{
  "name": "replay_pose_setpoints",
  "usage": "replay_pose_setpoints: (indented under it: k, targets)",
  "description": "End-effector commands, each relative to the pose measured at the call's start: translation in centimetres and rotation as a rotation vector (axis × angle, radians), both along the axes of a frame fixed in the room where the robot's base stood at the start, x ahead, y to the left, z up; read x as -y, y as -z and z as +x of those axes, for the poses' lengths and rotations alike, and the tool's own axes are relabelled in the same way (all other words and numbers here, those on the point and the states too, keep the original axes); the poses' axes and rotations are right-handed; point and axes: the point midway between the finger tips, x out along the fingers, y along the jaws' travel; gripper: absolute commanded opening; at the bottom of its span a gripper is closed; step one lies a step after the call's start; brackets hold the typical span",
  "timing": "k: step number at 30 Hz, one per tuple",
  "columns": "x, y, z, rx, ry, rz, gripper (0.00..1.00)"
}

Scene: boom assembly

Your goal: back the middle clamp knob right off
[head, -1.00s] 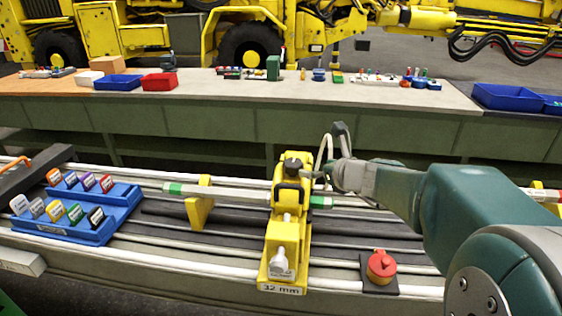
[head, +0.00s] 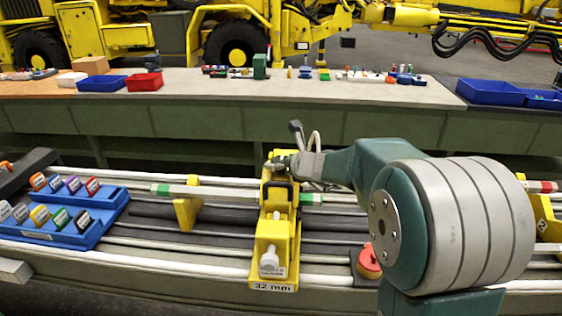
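The middle clamp (head: 272,235) is a yellow block with a "32 mm" label on its front foot. A pale grey knob-like part (head: 269,262) sits low on its front. The dark knob on its top is mostly hidden behind my gripper now. My gripper (head: 280,163) is at the top of the clamp, reaching in from the right. Its fingers are small and partly hidden, so I cannot tell whether they are open, shut or touching the knob. A grey bar (head: 230,193) with green bands runs through the clamp.
A yellow support (head: 187,213) holds the bar on the left. A blue rack (head: 75,232) with coloured tags stands further left. A red button (head: 369,264) is right of the clamp, partly behind my arm. Another yellow clamp (head: 546,215) is at far right. A bench (head: 300,92) runs behind.

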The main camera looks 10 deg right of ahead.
Motion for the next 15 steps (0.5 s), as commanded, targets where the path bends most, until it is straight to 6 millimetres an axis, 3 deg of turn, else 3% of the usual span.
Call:
replay_pose_setpoints:
  k: [1, 3, 4, 15]
  targets:
    - [0.00, 0.02, 0.02, 0.000, 0.000, 0.000, 0.64]
    - [0.01, 0.03, 0.01, 0.000, 0.000, 0.000, 0.33]
    - [0.01, 0.03, 0.01, 0.000, 0.000, 0.000, 0.29]
    - [0.07, 0.07, 0.08, 0.000, -0.072, -0.001, 0.29]
